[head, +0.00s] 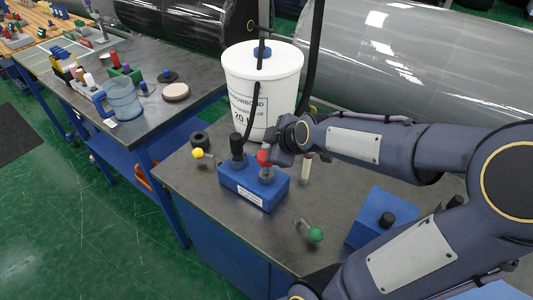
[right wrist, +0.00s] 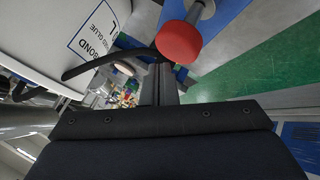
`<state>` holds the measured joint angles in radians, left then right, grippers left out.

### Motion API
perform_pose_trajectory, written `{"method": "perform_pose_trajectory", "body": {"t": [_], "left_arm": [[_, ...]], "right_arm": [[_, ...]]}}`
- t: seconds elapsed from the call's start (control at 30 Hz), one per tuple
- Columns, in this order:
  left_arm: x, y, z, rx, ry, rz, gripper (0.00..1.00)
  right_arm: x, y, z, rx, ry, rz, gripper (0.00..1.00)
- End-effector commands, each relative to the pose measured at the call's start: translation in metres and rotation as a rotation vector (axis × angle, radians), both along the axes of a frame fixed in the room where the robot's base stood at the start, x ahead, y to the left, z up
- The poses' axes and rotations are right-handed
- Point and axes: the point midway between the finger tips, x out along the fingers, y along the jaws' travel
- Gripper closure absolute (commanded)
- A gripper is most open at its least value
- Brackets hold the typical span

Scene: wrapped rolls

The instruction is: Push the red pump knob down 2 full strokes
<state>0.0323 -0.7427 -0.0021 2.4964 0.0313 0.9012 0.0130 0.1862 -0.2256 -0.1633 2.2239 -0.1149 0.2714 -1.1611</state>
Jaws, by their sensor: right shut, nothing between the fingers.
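The red pump knob (head: 264,158) sits on a short rod above the blue pump block (head: 251,190), which stands on the dark worktop. My left gripper is not in view.
A white glue bucket (head: 262,88) with a black hose stands behind the block. A yellow-knobbed lever (head: 198,153), a green-knobbed lever (head: 315,234) and a blue box (head: 381,216) are around it. A second bench with a blue jug (head: 123,98) is at left.

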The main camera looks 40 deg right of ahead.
Motion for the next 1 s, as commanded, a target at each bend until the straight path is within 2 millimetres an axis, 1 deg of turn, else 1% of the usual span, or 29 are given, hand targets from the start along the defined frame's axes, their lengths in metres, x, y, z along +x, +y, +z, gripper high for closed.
{"method": "perform_pose_trajectory", "body": {"t": [0.8,1.0], "left_arm": [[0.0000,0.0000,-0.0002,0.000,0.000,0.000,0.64],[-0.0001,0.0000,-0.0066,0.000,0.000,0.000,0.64]], "right_arm": [[0.0000,0.0000,-0.0002,0.000,0.000,0.000,1.00],[0.0001,0.0001,-0.0051,-0.001,0.000,0.001,1.00]]}}
